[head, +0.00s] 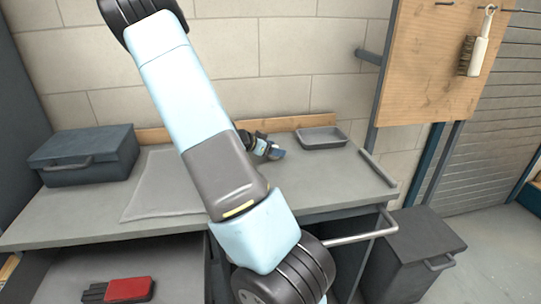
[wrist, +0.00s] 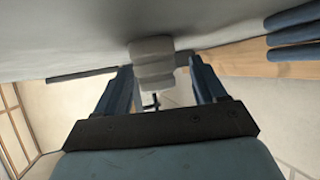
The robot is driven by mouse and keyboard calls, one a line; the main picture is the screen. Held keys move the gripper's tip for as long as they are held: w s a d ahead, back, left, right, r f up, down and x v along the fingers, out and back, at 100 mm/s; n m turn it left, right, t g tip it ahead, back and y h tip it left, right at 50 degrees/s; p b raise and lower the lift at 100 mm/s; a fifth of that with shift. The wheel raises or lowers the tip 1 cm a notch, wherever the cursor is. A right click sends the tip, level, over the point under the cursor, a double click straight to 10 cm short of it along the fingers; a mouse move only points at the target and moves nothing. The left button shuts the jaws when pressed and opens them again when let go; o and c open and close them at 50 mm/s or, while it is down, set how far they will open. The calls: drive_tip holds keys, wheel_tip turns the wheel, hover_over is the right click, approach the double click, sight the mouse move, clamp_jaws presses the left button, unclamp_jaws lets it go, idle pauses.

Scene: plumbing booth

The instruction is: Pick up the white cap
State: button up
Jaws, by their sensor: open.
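A pale grey-white stepped round piece, which looks like the white cap (wrist: 152,62), shows in the wrist view at the bench surface. My gripper (wrist: 160,75) is open, with its two blue fingers on either side of the piece. I cannot tell whether either finger touches it. In the head view my gripper (head: 266,149) is low over the back of the bench, partly behind my arm. I cannot make out the cap there.
The grey bench (head: 340,185) holds a dark toolbox (head: 85,158) at left, a pale mat (head: 155,195) and a shallow tray (head: 321,138) right of my gripper. A red-and-black item (head: 130,289) lies below. Dark blue bars (wrist: 295,35) show in the wrist view.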

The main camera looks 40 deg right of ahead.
drive_tip(key=c, duration=1.1)
drive_tip(key=shift+o, duration=0.2)
drive_tip(key=shift+r, duration=0.15)
